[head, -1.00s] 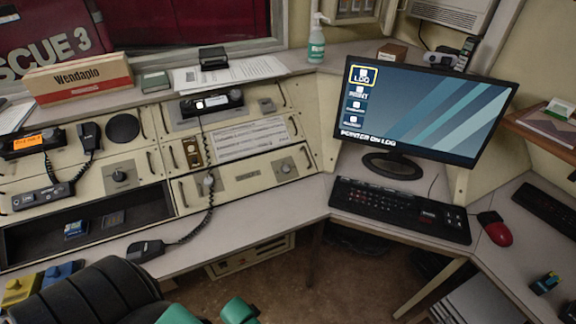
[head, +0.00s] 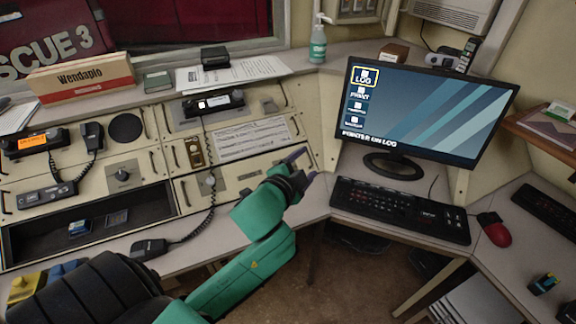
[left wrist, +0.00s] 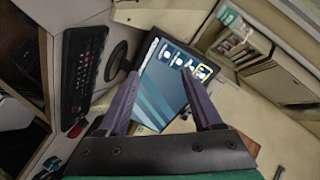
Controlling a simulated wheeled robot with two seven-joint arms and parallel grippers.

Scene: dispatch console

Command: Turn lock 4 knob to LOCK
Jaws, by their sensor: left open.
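My left gripper (head: 305,167) is open in the head view, in front of the right end of the lower right console panel. Its fingers point up and right. It covers the spot where a round knob showed earlier, so that knob is hidden now. Another dark round knob (head: 123,175) shows on the left console panel. I cannot read a lock 4 label or a LOCK mark on either. In the left wrist view the open fingers (left wrist: 160,78) have nothing between them but the distant monitor, and no knob shows there. My right gripper is not in view.
A monitor (head: 430,112) stands right of the gripper, with a black keyboard (head: 400,210) and red mouse (head: 495,230) before it. A coiled cord runs down to a handset (head: 150,248) on the desk. A sanitizer bottle (head: 318,45) stands behind.

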